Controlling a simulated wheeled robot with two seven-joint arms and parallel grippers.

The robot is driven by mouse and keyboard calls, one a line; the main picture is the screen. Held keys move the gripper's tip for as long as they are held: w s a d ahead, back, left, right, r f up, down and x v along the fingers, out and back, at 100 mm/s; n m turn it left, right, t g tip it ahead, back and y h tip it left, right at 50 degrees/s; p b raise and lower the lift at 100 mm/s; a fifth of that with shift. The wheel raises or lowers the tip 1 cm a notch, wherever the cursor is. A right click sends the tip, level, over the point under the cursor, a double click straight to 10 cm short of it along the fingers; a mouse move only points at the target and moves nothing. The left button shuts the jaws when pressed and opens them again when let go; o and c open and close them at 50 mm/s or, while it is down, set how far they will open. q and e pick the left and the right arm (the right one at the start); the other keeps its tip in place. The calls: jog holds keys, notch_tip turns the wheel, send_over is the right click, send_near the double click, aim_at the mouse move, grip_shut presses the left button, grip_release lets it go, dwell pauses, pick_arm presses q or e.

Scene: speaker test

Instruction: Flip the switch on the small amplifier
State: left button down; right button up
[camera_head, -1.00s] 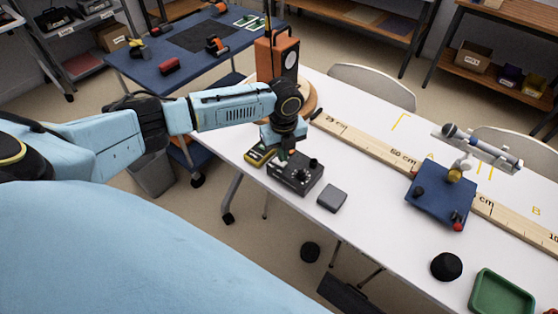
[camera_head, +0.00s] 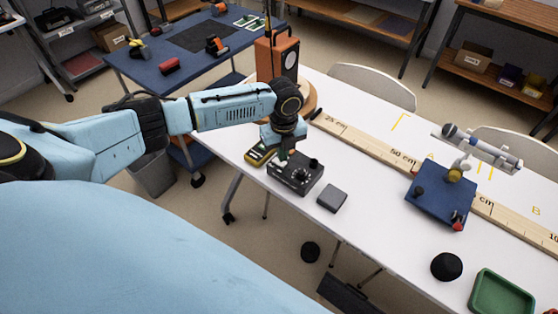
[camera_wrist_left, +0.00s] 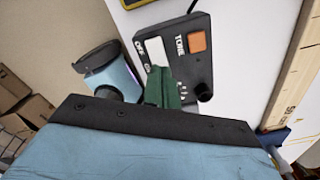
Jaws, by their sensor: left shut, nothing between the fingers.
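The small amplifier (camera_head: 300,176) is a dark box with knobs on top, on the white table near its left front edge. The left wrist view shows its panel (camera_wrist_left: 202,70) with a white rocker switch (camera_wrist_left: 156,50) beside OFF lettering, and an orange square (camera_wrist_left: 197,42) by the word TONE. My left gripper (camera_head: 283,156) points down over the amplifier's back left part. Its green fingertips (camera_wrist_left: 162,80) are shut and empty, close to the white switch's near end. I cannot tell whether they touch it. My right gripper is in neither view.
A yellow and dark device (camera_head: 256,157) sits close left of the amplifier. A grey block (camera_head: 332,198) lies to its right. An orange speaker box (camera_head: 277,60) stands behind my arm. A long wooden ruler (camera_head: 365,148) runs along the table.

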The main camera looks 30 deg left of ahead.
pick_arm(q)
jog(key=shift+f+b, duration=0.55)
jog(key=shift+f, duration=0.5)
dwell(0.5)
notch_tip(320, 180, up, 7)
jog(key=p, duration=0.7)
jog(key=shift+r+p, duration=0.1)
jog(key=shift+p, duration=0.2)
